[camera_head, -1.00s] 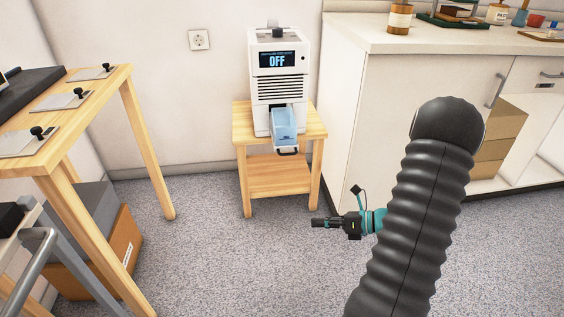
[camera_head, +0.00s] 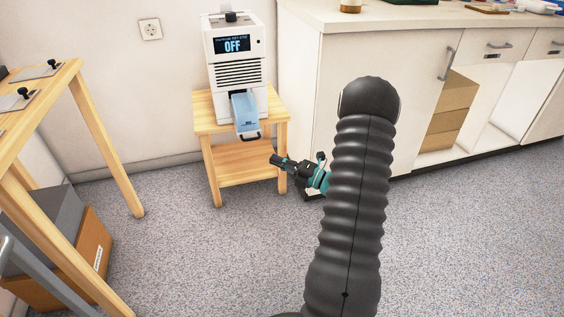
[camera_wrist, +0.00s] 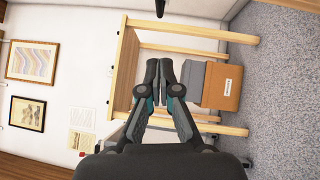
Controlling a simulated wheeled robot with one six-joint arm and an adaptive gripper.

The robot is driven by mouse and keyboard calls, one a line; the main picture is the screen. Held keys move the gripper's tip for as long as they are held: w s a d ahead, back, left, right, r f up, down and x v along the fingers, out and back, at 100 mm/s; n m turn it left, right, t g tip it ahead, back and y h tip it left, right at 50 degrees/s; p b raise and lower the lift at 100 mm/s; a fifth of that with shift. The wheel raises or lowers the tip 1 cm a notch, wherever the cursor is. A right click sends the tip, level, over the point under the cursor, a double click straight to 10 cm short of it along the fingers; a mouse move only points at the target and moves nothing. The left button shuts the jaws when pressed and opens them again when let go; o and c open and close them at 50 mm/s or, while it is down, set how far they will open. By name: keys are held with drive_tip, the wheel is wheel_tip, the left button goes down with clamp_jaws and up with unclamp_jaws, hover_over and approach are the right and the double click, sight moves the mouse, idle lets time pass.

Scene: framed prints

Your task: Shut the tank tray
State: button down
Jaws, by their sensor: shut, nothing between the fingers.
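The tank tray (camera_head: 245,113) is a translucent blue drawer that sticks out from the lower front of a white machine (camera_head: 236,73). It has a dark handle (camera_head: 250,136) at its front end. The machine's display reads OFF, and it stands on a small wooden table (camera_head: 240,172). My gripper (camera_head: 273,160) is shut and empty, to the right of the handle and lower in the picture, apart from the tray. In the wrist view my gripper (camera_wrist: 160,66) shows its fingers together. The tray is not in the wrist view.
A white cabinet (camera_head: 330,85) with a counter stands right of the small table. A wooden workbench (camera_head: 85,110) is at the left, with grey and brown boxes (camera_head: 85,240) beneath. Open floor (camera_head: 190,260) lies in front. Framed prints (camera_wrist: 30,62) hang on a wall in the wrist view.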

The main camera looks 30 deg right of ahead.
drive_tip(key=w+a+r, duration=0.1)
drive_tip(key=w+a, duration=0.1)
drive_tip(key=w, duration=0.7)
drive_tip(key=shift+r, duration=0.2)
